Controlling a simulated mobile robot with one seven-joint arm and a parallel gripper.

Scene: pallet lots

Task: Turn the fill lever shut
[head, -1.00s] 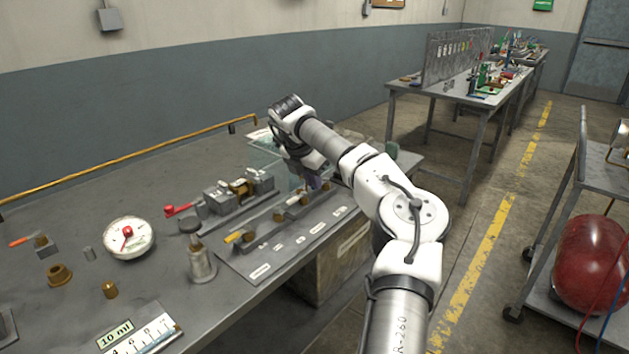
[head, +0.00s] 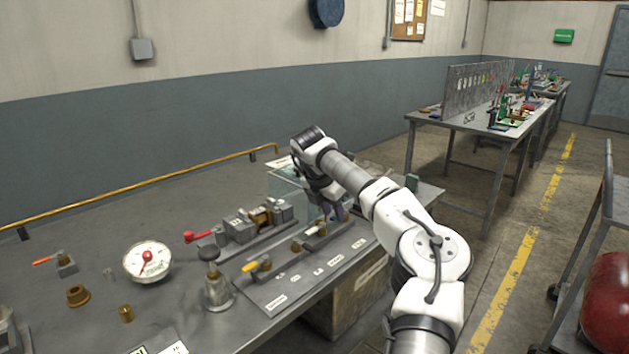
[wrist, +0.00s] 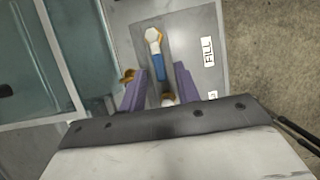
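The fill lever (wrist: 158,67) shows in the wrist view beside a white label reading FILL (wrist: 208,52). It has a blue grip and a pale end, and lies along a grey strip. My gripper (wrist: 160,92) is open, with one purple finger on each side of the lever's line. A gap shows between the fingers and the blue grip. In the head view my gripper (head: 338,212) is over the far end of the labelled valve panel (head: 282,292), and my own arm hides most of that end.
A clear-walled tank (head: 287,183) stands close by the gripper, left of it in the wrist view. A yellow-handled lever (head: 256,265), a red-handled valve (head: 202,236) and a dial gauge (head: 148,262) sit nearer on the bench. Bare floor lies right of the panel.

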